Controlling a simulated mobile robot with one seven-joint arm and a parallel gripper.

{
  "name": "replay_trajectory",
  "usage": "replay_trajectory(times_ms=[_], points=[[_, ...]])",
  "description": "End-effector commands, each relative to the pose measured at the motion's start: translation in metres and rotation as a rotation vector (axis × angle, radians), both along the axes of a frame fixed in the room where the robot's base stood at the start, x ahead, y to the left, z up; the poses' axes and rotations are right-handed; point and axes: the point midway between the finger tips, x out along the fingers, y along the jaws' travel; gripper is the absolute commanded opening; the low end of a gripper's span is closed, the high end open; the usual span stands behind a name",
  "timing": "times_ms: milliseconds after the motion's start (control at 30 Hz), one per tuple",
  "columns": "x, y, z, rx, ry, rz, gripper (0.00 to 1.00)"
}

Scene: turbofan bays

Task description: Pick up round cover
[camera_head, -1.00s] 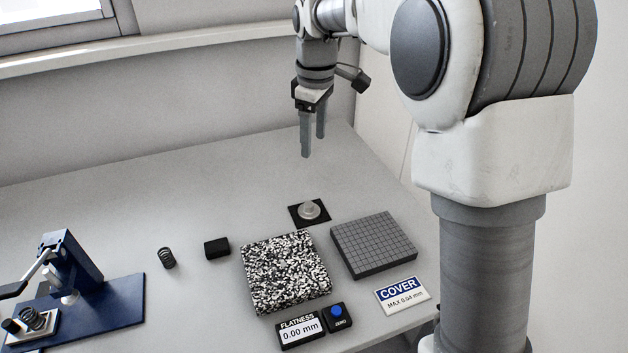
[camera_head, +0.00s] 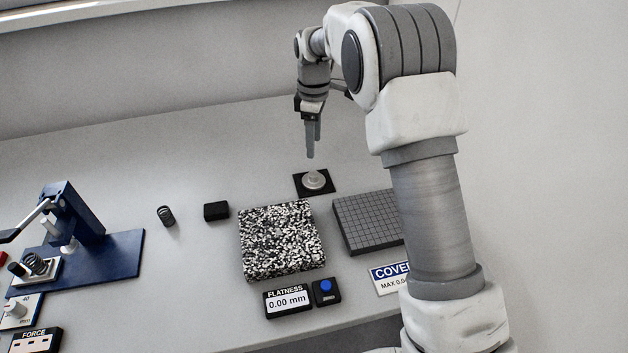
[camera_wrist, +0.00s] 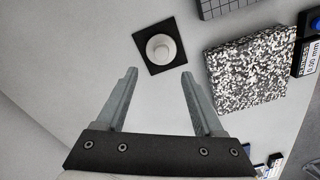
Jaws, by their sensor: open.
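The round cover (camera_head: 314,180) is a pale grey disc with a raised knob. It lies on a black square mat (camera_head: 325,190) on the table, behind the speckled block. In the wrist view the cover (camera_wrist: 161,48) sits on the mat (camera_wrist: 150,27), just beyond the fingertips and between their lines. My gripper (camera_head: 312,155) points down above the table, over the cover's far side, apart from it. In the wrist view my gripper (camera_wrist: 159,73) is open and empty, with bare table between its two fingers.
A speckled block (camera_head: 282,242) and a dark gridded block (camera_head: 366,222) stand in front of the mat. A flatness display (camera_head: 288,300), a blue-button box (camera_head: 326,291) and a COVER sign (camera_head: 388,278) sit nearer.

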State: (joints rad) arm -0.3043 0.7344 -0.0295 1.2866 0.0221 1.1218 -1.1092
Motion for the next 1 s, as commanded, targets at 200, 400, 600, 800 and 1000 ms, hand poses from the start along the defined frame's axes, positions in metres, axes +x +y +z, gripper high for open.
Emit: replay_trajectory(times_ms=[200, 400, 600, 800, 1000], points=[[0.0, 0.0, -0.039, -0.001, 0.001, -0.001, 0.69], [-0.001, 0.0, -0.052, 0.0, 0.001, -0.001, 0.69], [-0.004, 0.0, -0.08, -0.002, 0.002, -0.001, 0.69], [-0.004, 0.001, -0.099, -0.001, 0.0, -0.001, 0.69], [-0.003, 0.001, -0.1, 0.0, -0.001, -0.001, 0.69]])
